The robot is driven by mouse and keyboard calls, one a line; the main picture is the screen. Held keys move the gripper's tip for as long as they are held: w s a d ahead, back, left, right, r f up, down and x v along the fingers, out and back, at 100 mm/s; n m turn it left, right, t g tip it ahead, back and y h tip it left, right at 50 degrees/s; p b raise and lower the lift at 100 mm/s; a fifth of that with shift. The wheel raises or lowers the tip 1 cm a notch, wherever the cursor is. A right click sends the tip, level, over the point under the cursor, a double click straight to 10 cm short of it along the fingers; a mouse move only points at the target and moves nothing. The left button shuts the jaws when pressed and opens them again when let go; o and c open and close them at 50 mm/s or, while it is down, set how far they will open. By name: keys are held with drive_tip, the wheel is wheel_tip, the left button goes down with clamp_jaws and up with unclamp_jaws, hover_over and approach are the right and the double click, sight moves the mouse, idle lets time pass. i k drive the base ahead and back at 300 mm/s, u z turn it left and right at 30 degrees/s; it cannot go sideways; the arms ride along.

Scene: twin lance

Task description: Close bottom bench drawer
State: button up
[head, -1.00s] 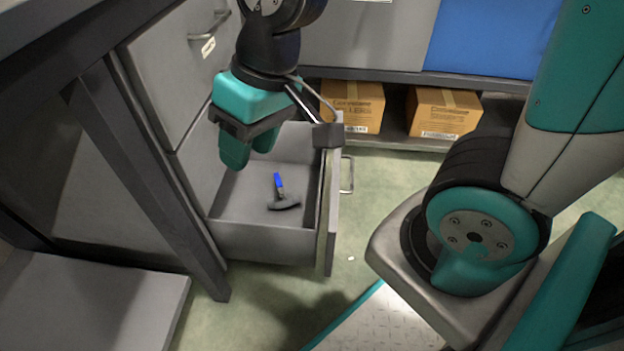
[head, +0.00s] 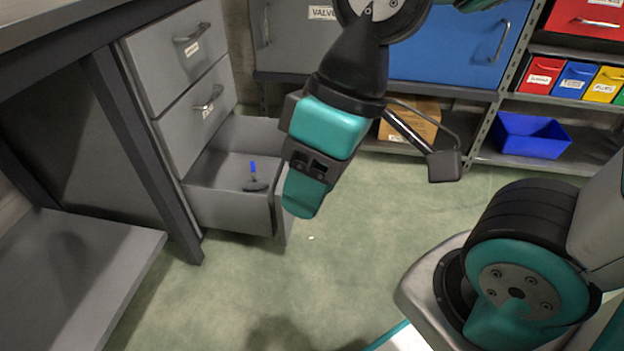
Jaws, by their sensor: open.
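The bottom bench drawer (head: 229,212) is pulled out from the grey bench at the left. A dark tool with a blue handle (head: 254,174) lies inside it. My gripper (head: 302,194) hangs to the right of the drawer, in front of its front panel in the picture. Its teal fingers overlap the panel's edge in view; I cannot tell whether they touch it. The fingers line up one behind the other, and no object shows between them. The drawer's handle and most of its front face are hidden.
Two closed drawers, the middle one (head: 196,113) and the top one (head: 178,52), sit above. Grey shelving at the back holds a cardboard box (head: 421,112), a blue bin (head: 530,136) and coloured boxes. The green floor (head: 340,255) right of the drawer is clear.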

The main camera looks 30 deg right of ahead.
sight(213, 192)
drive_tip(key=z, duration=1.25)
drive_tip(key=i, duration=1.15)
drive_tip(key=u, duration=1.4)
